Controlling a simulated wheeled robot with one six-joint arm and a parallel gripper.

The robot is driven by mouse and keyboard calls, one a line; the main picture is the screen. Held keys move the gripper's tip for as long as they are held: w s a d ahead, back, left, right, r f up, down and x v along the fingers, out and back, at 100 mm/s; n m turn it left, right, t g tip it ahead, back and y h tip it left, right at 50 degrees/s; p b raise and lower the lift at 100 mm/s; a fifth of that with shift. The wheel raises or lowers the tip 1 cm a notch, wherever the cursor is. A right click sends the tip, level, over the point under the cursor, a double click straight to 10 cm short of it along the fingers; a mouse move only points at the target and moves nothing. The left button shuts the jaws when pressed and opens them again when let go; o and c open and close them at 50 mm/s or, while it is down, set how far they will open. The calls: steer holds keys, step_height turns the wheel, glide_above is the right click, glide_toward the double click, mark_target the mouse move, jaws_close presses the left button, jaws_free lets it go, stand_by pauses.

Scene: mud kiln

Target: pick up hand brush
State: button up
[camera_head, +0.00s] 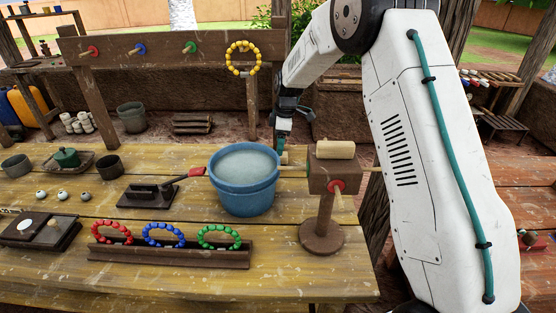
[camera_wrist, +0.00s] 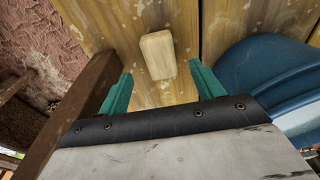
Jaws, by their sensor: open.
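A small pale wooden block (camera_wrist: 158,55), which may be the back of the hand brush, lies on the table planks in the wrist view. No bristles show, so I cannot be sure. It sits between and beyond the teal fingertips of my gripper (camera_wrist: 160,84), which is open with nothing held. In the head view my gripper (camera_head: 281,142) points down behind the blue bucket, near the table's far edge. A pale bit of wood (camera_head: 284,158) shows below it, partly hidden by the bucket and the stand.
The blue bucket (camera_head: 243,190) of water stands close by; it also fills the wrist view's right side (camera_wrist: 270,85). A brown peg stand (camera_head: 322,215) stands to its right. A dark wooden beam (camera_wrist: 85,105) is left of my fingers. A ring rack (camera_head: 170,250) lies in front.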

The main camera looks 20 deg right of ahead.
steer(key=f, duration=0.5)
steer(key=shift+w+a+f, duration=0.1)
steer(key=shift+a+f, duration=0.25)
steer(key=shift+a, duration=0.05)
steer(key=c, duration=1.1)
